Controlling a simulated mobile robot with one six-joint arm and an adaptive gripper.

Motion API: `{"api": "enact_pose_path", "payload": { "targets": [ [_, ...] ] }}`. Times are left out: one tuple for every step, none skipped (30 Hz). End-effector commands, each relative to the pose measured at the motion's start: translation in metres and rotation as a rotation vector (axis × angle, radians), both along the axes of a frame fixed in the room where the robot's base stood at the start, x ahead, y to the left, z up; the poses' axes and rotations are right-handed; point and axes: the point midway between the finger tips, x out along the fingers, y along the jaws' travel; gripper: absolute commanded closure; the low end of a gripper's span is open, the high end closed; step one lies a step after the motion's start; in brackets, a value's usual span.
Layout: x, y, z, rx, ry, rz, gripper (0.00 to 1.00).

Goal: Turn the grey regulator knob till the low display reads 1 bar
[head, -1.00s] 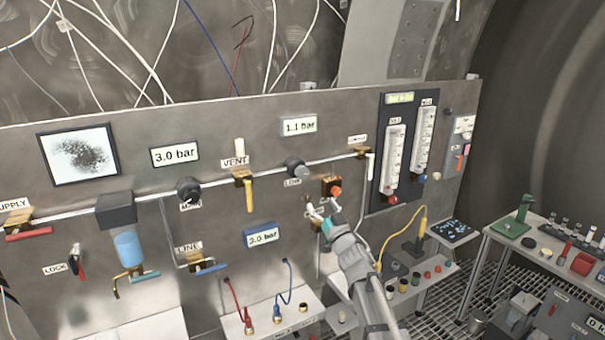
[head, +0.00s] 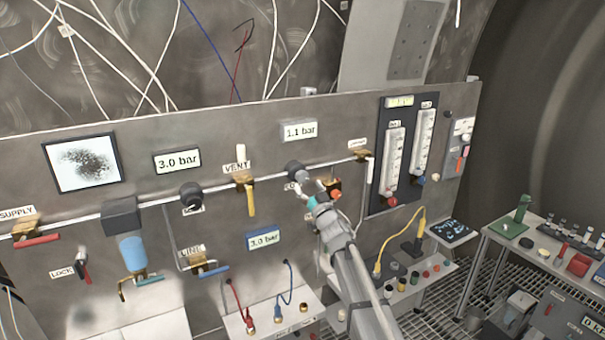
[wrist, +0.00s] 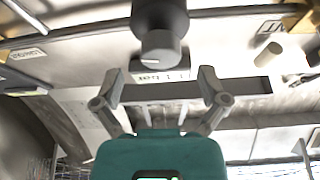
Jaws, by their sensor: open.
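The grey regulator knob (head: 295,170) sits on the panel's pipe, below the low display (head: 299,131), which reads 1.1 bar. In the wrist view the knob (wrist: 159,52) is round and grey with a white pointer mark, above and between my finger tips. My gripper (head: 315,188) is open and empty, just below and right of the knob in the head view. It also shows in the wrist view (wrist: 161,88) with its two fingers spread, apart from the knob. The knob's label is partly hidden by my gripper.
A black main knob (head: 191,195) lies left along the pipe under a 3.0 bar display (head: 177,160). A yellow vent lever (head: 250,198) hangs between the knobs. A brass fitting with an orange-red cap (head: 335,194) is close right of my gripper.

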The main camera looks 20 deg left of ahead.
Motion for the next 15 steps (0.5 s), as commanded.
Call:
{"api": "enact_pose_path", "payload": {
  "targets": [
    [0.007,0.007,0.006,0.0,0.0,0.001,0.07],
    [0.01,0.01,0.007,-0.001,0.0,0.001,0.07],
    [0.012,0.013,0.009,-0.001,0.0,0.0,0.07],
    [0.014,0.015,0.01,-0.001,0.001,0.0,0.07],
    [0.016,0.017,0.011,-0.001,0.001,0.0,0.07],
    [0.018,0.02,0.012,-0.001,0.001,0.0,0.07],
    [0.02,0.021,0.013,0.0,0.0,0.0,0.07],
    [0.021,0.023,0.013,0.001,0.001,0.0,0.07],
    [0.022,0.024,0.014,0.001,0.001,0.0,0.07],
    [0.023,0.025,0.015,0.001,0.001,-0.001,0.07],
    [0.024,0.026,0.015,0.001,0.001,-0.001,0.07],
    [0.025,0.026,0.015,0.001,0.001,-0.001,0.07],
    [0.025,0.027,0.015,0.0,0.0,-0.001,0.07],
    [0.025,0.027,0.015,0.0,0.0,-0.001,0.07],
    [0.025,0.027,0.015,0.0,0.0,-0.001,0.07]
  ]
}}
